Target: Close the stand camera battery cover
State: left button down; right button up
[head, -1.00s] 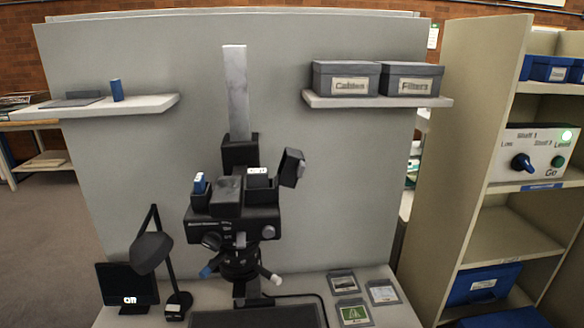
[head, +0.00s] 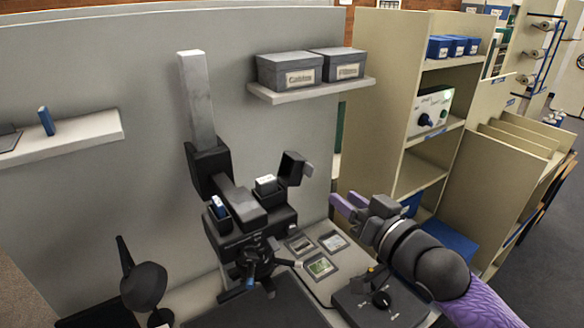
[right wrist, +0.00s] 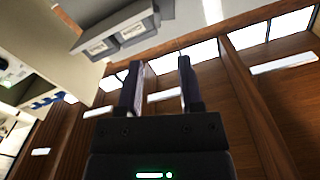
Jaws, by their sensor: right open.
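The stand camera (head: 250,221) is a black body on a pale upright column. A hinged black cover (head: 292,168) stands open at the right of its top. Beside it, a battery with a white top (head: 265,184) sits in a compartment. A blue battery (head: 219,205) sits in another compartment to the left. My right gripper (head: 345,203), with purple fingers, is open and empty, to the right of the camera and apart from it. Its two fingers also show apart in the right wrist view (right wrist: 160,85). My left gripper is not in view.
A wall shelf (head: 315,90) holds two grey boxes above and right of the camera. A dark lamp (head: 144,286) stands at left. Several framed cards lie on the table near a black control box (head: 378,300) below my right arm. Beige shelving (head: 375,110) stands at right.

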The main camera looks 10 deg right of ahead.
aim_at(313, 171)
jog(key=x, duration=0.9)
jog(key=shift+w+d, duration=0.2)
jog(key=shift+w+a, duration=0.1)
jog(key=shift+w, duration=0.2)
grip_shut()
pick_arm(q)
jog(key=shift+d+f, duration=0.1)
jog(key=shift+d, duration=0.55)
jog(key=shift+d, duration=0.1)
